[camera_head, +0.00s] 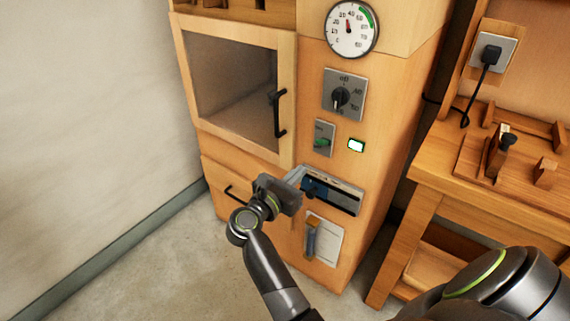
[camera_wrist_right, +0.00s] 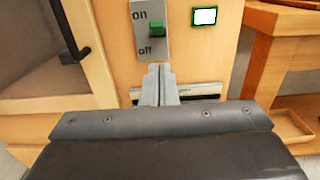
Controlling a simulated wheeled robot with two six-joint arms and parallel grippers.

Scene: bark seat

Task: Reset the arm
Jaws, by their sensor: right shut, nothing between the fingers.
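My right gripper (camera_head: 297,176) is in front of the wooden cabinet, near the left end of a slot panel (camera_head: 345,197). In the right wrist view its two grey fingers (camera_wrist_right: 160,70) are pressed together with nothing between them. They appear just below the on/off switch plate (camera_wrist_right: 151,45) with its green switch (camera_wrist_right: 156,28); I cannot tell whether they touch the cabinet. The gripper body hides part of the slot panel. My left gripper is not in view.
The cabinet has a glass door (camera_head: 235,85) with a black handle (camera_head: 277,114), a dial gauge (camera_head: 351,28), a rotary knob (camera_head: 341,97) and a lit display (camera_head: 356,146). A wooden bench (camera_head: 430,172) stands right. Open floor lies left of my arm.

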